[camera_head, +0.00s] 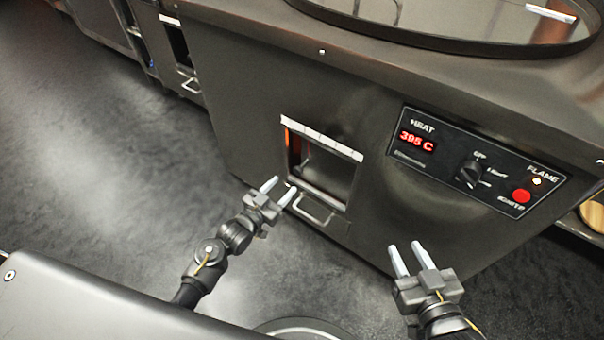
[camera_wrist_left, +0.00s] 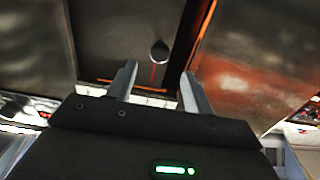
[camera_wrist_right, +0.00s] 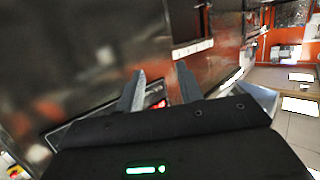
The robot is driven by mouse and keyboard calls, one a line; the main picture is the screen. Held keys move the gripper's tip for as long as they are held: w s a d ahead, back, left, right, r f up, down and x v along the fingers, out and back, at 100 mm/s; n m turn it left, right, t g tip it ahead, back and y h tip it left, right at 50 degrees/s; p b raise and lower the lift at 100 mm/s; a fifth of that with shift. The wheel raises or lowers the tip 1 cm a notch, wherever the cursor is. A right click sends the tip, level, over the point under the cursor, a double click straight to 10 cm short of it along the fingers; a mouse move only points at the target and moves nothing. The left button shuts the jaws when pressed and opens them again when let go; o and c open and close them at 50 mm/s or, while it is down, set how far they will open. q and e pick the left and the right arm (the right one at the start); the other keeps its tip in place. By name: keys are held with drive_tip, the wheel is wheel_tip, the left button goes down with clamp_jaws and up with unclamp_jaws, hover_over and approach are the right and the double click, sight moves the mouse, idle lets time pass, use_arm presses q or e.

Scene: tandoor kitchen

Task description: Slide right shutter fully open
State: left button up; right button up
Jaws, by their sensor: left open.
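The shutter opening (camera_head: 320,168) is a framed square window low in the dark tandoor front, with a pale strip along its top. Orange shows at its left inside edge. A looped metal handle (camera_head: 314,210) sits at its lower edge. My left gripper (camera_head: 279,187) is open and empty at the left of this handle; the head view does not show clearly whether it touches. The left wrist view also shows its open fingers (camera_wrist_left: 158,80). My right gripper (camera_head: 406,256) is open and empty in front of the tandoor, below the control panel. Its fingers also show in the right wrist view (camera_wrist_right: 160,82).
A control panel (camera_head: 474,162) with a red heat display, a dial and a red button is on the right of the front. A second handled opening (camera_head: 182,57) is farther left. A round rimmed top (camera_head: 400,30) is above. Dark floor (camera_head: 120,165) lies clear at left.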

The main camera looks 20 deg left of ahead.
sight(296, 172)
use_arm(q)
drive_tip(key=b+x, duration=0.2)
drive_tip(key=x, duration=0.8)
drive_tip(key=shift+r, duration=0.15)
drive_tip(key=shift+w+d, duration=0.2)
drive_tip(key=shift+w, duration=0.25)
use_arm(e)
drive_tip(key=s+a+r+n+t+y, duration=0.1)
drive_tip(key=a+r+t+y, duration=0.3)
drive_tip(key=r, duration=0.4)
drive_tip(key=shift+s+r+n+t+y, duration=0.3)
drive_tip(key=shift+r+n+y, duration=0.1)
drive_tip(key=shift+y, duration=0.2)
use_arm(q)
clamp_jaws()
